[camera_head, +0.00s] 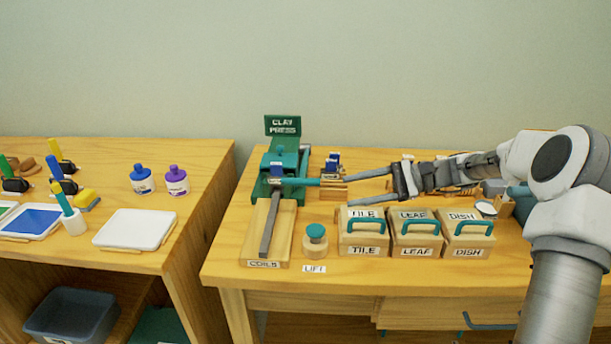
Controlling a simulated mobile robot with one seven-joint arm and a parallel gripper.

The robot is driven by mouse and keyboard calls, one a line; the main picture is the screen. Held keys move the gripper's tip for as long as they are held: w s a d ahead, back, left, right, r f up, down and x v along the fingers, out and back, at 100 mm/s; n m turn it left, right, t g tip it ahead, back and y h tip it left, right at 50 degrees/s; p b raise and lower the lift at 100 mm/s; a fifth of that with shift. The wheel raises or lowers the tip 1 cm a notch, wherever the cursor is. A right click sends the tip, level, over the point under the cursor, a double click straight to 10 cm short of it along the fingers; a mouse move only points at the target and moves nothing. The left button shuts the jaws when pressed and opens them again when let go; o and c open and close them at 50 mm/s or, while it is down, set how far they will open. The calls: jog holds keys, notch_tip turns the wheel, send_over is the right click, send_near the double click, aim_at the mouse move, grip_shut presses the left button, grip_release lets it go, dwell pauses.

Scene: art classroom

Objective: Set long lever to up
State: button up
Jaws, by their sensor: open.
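The green clay press (285,163) stands at the left of the right-hand table, with a "CLAY PRESS" sign behind it.
A grey bar (268,230) lies along the "COILS" board (285,240). A teal-topped wooden knob (315,240) stands by a "LIFT" label. Lidded boxes with teal handles, TILE (363,250), LEAF (415,251) and DISH (467,251), stand in front of my gripper. A blue-topped item (333,162) is behind the fingers.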

aim_at(304, 182)
jog(key=w+d+y, duration=0.1)
jog(key=d, duration=0.1)
jog(key=w+d, duration=0.1)
jog(key=w+d+y+p, duration=0.1)
jog(key=d, duration=0.1)
jog(key=shift+w+d+f+m+t+y, duration=0.15)
jog(key=shift+d+f+m+t+y, duration=0.15)
jog(key=shift+f+t, duration=0.1)
jog(key=a+b, duration=0.1)
jog(key=a, duration=0.4)
jog(key=a+b, duration=0.1)
jog(key=a, duration=0.5)
jog(key=a+b, duration=0.1)
jog(key=a, duration=0.5)
jog(key=shift+w+a+b, duration=0.15)
jog(key=shift+w+b, duration=0.1)
jog(key=shift+b, duration=0.1)
grip_shut()
